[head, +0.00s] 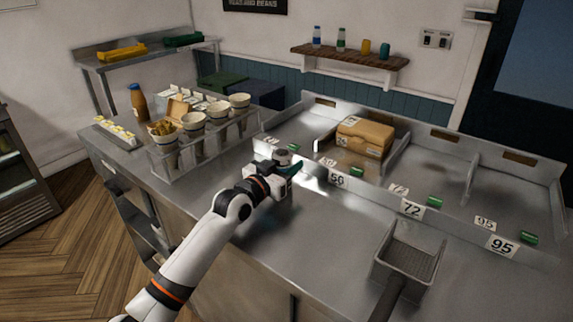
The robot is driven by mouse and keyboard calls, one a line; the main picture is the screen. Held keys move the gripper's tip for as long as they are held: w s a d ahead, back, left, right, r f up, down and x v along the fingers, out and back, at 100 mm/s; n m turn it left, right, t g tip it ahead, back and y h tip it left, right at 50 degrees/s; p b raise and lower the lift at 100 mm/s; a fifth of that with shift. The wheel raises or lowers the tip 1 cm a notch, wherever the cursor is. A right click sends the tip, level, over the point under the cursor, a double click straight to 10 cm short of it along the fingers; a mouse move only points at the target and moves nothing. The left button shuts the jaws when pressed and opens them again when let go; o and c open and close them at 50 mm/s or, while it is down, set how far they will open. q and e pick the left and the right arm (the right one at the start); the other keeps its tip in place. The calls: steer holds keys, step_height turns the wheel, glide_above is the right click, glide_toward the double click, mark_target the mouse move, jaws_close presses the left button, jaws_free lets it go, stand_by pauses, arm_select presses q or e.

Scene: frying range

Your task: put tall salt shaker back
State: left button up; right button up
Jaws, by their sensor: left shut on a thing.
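My left gripper (289,170) is over the steel counter, beside the front edge of the divided bins. It is shut on a small grey-white cylinder with a rounded top (283,157), which looks like the salt shaker. The gripper covers much of it, and I cannot tell whether its base touches the counter. My right gripper is not in view.
A clear rack (183,176) with filled cups stands left of my gripper, near a brown bottle (137,102). A cardboard box (364,138) sits in a bin. A scoop (408,262) lies front right. A wall shelf (350,57) holds bottles and shakers. The front middle counter is clear.

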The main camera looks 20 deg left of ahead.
arm_select(q)
steer(key=shift+f, duration=0.15)
steer(key=o, duration=1.3)
steer(key=shift+r, duration=0.35)
steer(key=b+v, duration=0.1)
steer(key=v, duration=1.1)
steer(key=shift+f, duration=0.1)
